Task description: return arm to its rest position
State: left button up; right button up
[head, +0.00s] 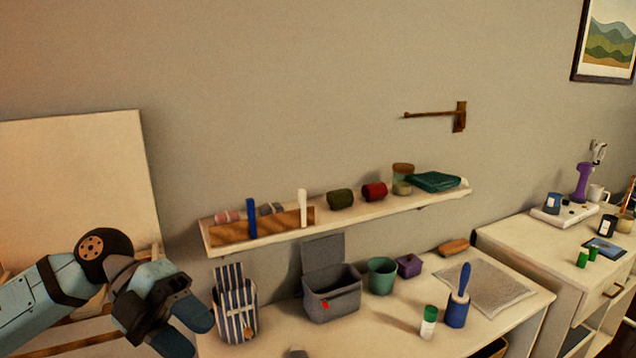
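My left arm comes in from the left edge, blue-grey with dark joints. Its gripper (184,329) is low at the left, in front of the left end of the white table and beside the striped bag. Its two blue fingers look apart, and I see nothing held between them. My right gripper is not in view.
The white table (400,325) bears a striped bag (236,312), grey lidded bin (331,292), green pot (382,275), purple box (409,265) and lint roller (458,300). A wall shelf (350,215) sits above. A cabinet (520,240) stands right. The upper wall is mostly clear.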

pick_arm(q)
jog(key=w+d+f+n+t+h+p, duration=0.25)
jog(key=d+n+t+h, duration=0.4)
jog(key=h, duration=0.45)
notch_tip(320, 180, down, 8)
jog(key=w+a+n+t+y+p, duration=0.1)
jog(key=n+t+y, duration=0.2)
jog(key=n+t, duration=0.45)
jog(key=w+a+n+t+y, duration=0.2)
jog(key=n+t+y, duration=0.1)
jog(key=n+t, duration=0.45)
jog(key=s+a+f+n+g+y, duration=0.1)
jog(key=s+f+n+g+y, duration=0.1)
jog(key=f, duration=0.6)
jog(key=s+a+f+n+g+y+p, duration=0.1)
jog(key=s+a+f+n+y, duration=0.1)
jog(key=s+f+n+y, duration=0.3)
jog(key=s+a+f+n+g+y+p, duration=0.1)
jog(key=s+f+n+y, duration=0.3)
jog(key=s+f, duration=0.5)
notch_tip(320, 180, down, 4)
jog(key=shift+s+a+f+g+y, duration=0.1)
jog(key=shift+s+a+g+y, duration=0.25)
jog(key=shift+g+y, duration=0.7)
jog(key=shift+w+a, duration=0.1)
